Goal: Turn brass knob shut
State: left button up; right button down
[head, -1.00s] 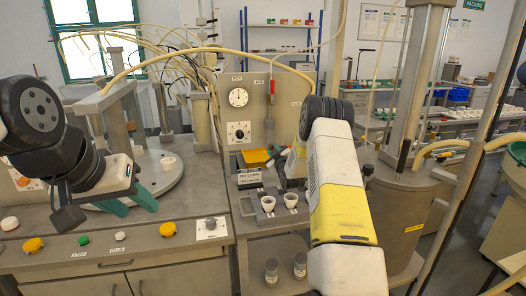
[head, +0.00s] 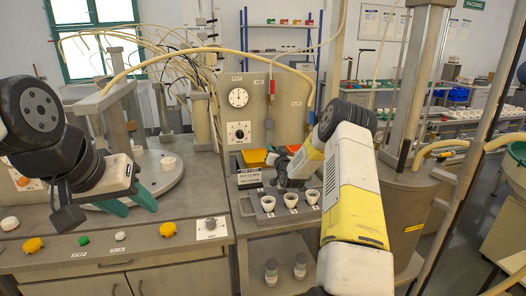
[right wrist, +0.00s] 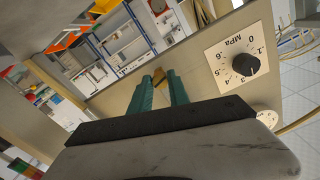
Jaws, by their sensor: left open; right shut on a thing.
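My right gripper (right wrist: 160,80) has its green fingers closed on a small brass-coloured piece, the brass knob (right wrist: 159,75), in the right wrist view. Only a little of the knob shows between the fingertips, and its turn angle cannot be told. In the head view my right gripper (head: 281,172) is in front of the grey panel, above the cups, and hides the knob. My left gripper (head: 128,205) is open and empty over the left bench, beside the round plate.
The grey panel carries a round gauge (head: 238,97) and a dial with a black knob (head: 239,132), marked MPa in the right wrist view (right wrist: 245,64). Three white cups stand in a grey holder (head: 278,216) below my right gripper.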

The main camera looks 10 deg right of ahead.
jog(key=shift+m, duration=1.5)
jog(key=shift+f, duration=0.1)
jog(key=c, duration=1.3)
grip_release()
jog(key=shift+o, duration=0.2)
jog(key=s, duration=0.8)
jog(key=shift+d, duration=0.15)
jog(key=shift+w, duration=0.1)
